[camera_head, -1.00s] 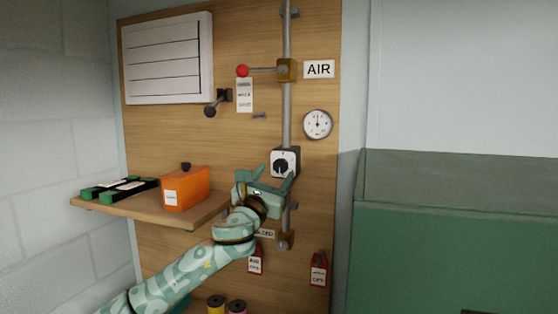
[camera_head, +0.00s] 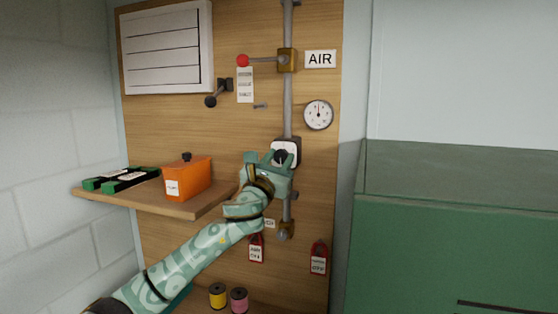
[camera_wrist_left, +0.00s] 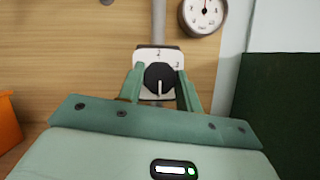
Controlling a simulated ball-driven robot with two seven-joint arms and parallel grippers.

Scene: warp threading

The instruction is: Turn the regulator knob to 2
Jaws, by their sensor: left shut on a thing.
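The regulator is a white square plate with a round black knob (camera_wrist_left: 160,76) on the grey vertical pipe. A pale pointer line on the knob points down in the left wrist view; small marks on the plate (camera_wrist_left: 147,53) are hard to read. In the head view the regulator plate (camera_head: 293,146) is partly hidden behind my left gripper (camera_head: 280,160). My left gripper (camera_wrist_left: 160,80) is shut on the knob, with one green finger on each side. My right gripper is in neither current view.
A round gauge (camera_head: 318,115) hangs to the upper right, below the AIR sign (camera_head: 320,59). A red-ended lever (camera_head: 243,61) is above. A shelf (camera_head: 200,209) with an orange box (camera_head: 187,180) is to the left. Red tags hang below. A green cabinet (camera_head: 455,225) stands to the right.

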